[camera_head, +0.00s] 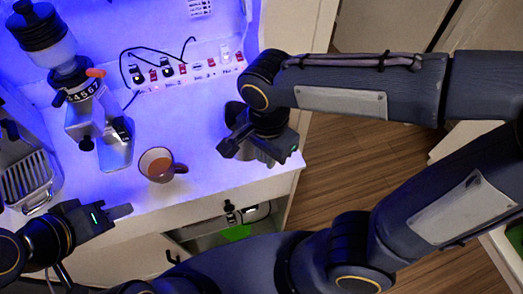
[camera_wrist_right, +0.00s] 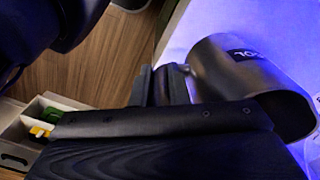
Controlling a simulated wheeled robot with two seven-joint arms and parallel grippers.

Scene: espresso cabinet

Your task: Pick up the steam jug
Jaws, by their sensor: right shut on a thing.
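The steam jug (camera_wrist_right: 235,72) is a dark grey metal vessel with a wide open mouth and lettering on its side, in the right wrist view. In the head view only a small part of its rim (camera_head: 233,110) shows; my right arm and gripper hide the rest. My right gripper (camera_head: 254,147) is at the right end of the counter, shut on the jug, apparently at its handle side. I cannot tell whether the jug touches the counter. My left gripper (camera_head: 116,212) is over the counter's front edge at the left, holding nothing visible; its finger opening is unclear.
A brown cup (camera_head: 158,165) stands on the lit white counter (camera_head: 190,125) between the grippers. A coffee grinder (camera_head: 90,115) and a slatted drip tray (camera_head: 27,180) are at the left. A switch panel (camera_head: 190,72) runs along the back. An open drawer (camera_head: 235,232) is below the counter.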

